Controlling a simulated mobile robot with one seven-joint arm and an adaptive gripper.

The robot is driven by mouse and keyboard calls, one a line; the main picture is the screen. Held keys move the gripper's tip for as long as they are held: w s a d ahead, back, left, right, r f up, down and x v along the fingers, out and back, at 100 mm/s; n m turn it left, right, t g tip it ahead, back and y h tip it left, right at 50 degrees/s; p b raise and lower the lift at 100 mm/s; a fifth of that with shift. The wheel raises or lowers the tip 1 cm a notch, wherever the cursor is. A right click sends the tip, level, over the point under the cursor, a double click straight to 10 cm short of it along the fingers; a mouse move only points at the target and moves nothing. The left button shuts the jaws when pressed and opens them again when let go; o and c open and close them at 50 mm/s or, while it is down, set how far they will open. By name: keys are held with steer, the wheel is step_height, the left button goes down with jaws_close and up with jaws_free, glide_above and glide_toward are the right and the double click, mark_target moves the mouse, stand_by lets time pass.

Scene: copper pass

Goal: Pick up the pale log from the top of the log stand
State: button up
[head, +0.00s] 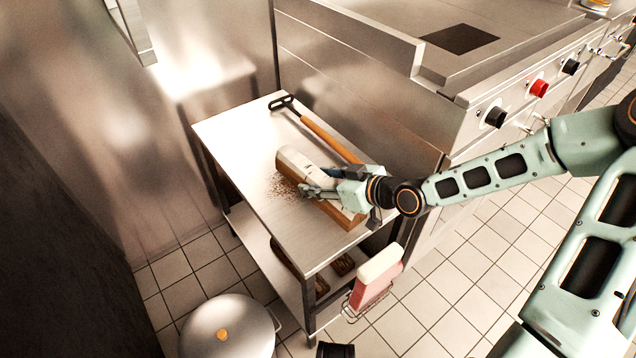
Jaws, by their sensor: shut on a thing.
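The pale log (292,160) lies on the steel top of the log stand (228,130), with a whitish upper face and a brown side. My gripper (319,182) reaches in from the right and is shut on the pale log near its middle. The fingers and wrist hide part of the log. The log looks to be at or very near the stand's top; I cannot tell whether it touches.
A wooden-handled tool (328,138) lies behind the log. Brown crumbs (283,187) are scattered beside it. Darker logs (343,265) sit on the lower shelf. A pink-and-white box (375,278) hangs at the stand's right end. A lidded pot (228,328) stands in front.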

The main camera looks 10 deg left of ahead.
jaws_close()
steer(key=shift+r, duration=0.1)
